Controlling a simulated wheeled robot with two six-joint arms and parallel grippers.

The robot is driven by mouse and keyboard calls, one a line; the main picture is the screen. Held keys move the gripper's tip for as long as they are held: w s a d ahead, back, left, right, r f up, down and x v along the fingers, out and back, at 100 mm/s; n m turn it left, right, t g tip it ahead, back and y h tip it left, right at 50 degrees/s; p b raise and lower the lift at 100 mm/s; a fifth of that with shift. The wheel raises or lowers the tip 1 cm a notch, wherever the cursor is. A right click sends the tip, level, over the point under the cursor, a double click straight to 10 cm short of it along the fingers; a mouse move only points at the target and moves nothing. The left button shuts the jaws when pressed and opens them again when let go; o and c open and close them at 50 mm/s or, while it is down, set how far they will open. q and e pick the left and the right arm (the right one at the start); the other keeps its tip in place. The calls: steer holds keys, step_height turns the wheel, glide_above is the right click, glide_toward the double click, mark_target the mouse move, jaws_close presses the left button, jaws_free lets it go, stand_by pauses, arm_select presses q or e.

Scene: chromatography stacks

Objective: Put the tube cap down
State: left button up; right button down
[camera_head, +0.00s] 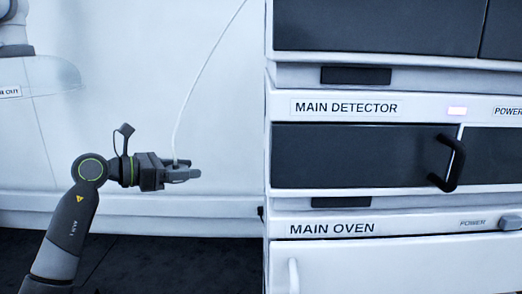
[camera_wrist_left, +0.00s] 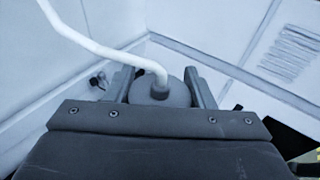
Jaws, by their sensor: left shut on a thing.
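My left gripper (camera_head: 186,172) is in the left half of the head view, pointing right, with open air around it in front of the white wall. It is shut on the tube cap (camera_wrist_left: 172,92), a grey rounded piece seen between the two fingers in the left wrist view. A white tube (camera_wrist_left: 92,44) runs into the top of the cap and leads away to the upper left there. In the head view the tube (camera_head: 196,83) rises from the gripper to the top edge. The fingers hide the cap's sides. My right gripper is not in view.
A stack of instruments stands right of the gripper: the main detector (camera_head: 425,107) with a dark front and black handle (camera_head: 450,163), above the main oven (camera_head: 410,230) with a white handle (camera_head: 293,276). A clear, rounded object (camera_head: 50,75) is at upper left. Dark floor lies below.

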arm_select(q)
steer(key=s+a+f+b, duration=0.1)
steer(key=s+f, duration=0.4)
steer(key=f, duration=0.4)
steer(key=s+a+f+b, duration=0.2)
steer(key=s+f, duration=0.3)
steer(key=f, duration=0.3)
steer(key=s+f+b, duration=0.2)
steer(key=s+f, duration=0.9)
steer(key=s, duration=0.5)
steer(key=shift+d+n+t, duration=0.3)
steer(key=shift+d, duration=0.15)
steer(key=shift+d+r, duration=0.1)
steer(key=d+r+m+g+h, duration=0.1)
steer(key=d+r+m+g, duration=0.3)
steer(key=d, duration=0.3)
steer(key=d+r+m+g+h, duration=0.2)
steer(key=d+r+m+g, duration=0.15)
steer(key=d+g, duration=0.3)
steer(key=shift+s+a+r+n+t, duration=0.95)
steer(key=shift+a+r+n+t, duration=0.5)
steer(key=shift+a+r+t, duration=0.85)
steer(key=w+a+f+n+t+y, duration=0.2)
steer(key=a+f+t, duration=0.4)
steer(key=a+f, duration=0.3)
step_height(320, 180, down, 3)
steer(key=n+y, duration=0.1)
steer(key=n, duration=0.1)
steer(key=shift+f+n, duration=0.2)
steer(key=shift+n, duration=0.1)
